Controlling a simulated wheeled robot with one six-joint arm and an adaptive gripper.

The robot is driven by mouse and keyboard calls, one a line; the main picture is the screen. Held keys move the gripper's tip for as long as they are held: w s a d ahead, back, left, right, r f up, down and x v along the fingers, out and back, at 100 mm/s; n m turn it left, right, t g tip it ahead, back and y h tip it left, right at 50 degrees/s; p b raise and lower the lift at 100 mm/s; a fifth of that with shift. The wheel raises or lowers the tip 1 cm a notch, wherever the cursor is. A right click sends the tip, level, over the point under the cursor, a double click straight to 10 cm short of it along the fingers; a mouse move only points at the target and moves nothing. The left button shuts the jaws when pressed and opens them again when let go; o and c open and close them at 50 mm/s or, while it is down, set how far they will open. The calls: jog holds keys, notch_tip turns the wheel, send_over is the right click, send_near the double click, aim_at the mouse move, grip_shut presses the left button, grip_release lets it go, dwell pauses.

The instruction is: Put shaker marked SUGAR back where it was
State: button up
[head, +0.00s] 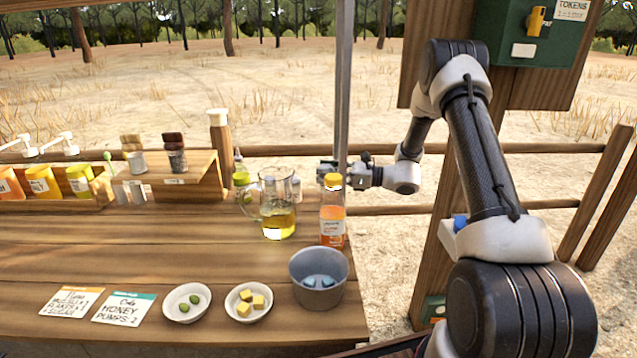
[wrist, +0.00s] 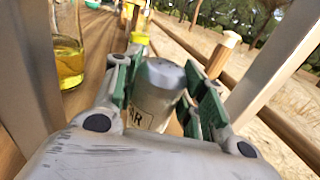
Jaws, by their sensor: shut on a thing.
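In the wrist view, the SUGAR shaker (wrist: 158,88) sits between the green-padded fingers of my gripper (wrist: 160,95), which is shut on it. It has a grey metal top, and the end of its label, reading "AR", shows. Its lower part is hidden by my gripper.
A glass jug (head: 278,215) with yellow liquid and an orange bottle (head: 332,215) stand in front of my gripper. The metal post (head: 344,90) rises close beside it. A wooden shelf (head: 205,175) stands left. The counter's middle (head: 130,240) is clear.

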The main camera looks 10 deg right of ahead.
jog(key=shift+w+a, duration=0.3)
jog(key=shift+a, duration=0.25)
jog(key=shift+w+a, duration=0.2)
jog(key=shift+a, duration=0.3)
jog(key=shift+a+f, duration=0.1)
jog(key=shift+f, duration=1.65)
jog(key=shift+f, duration=0.15)
jog(key=o, duration=1.1)
jog(key=shift+c, duration=0.2)
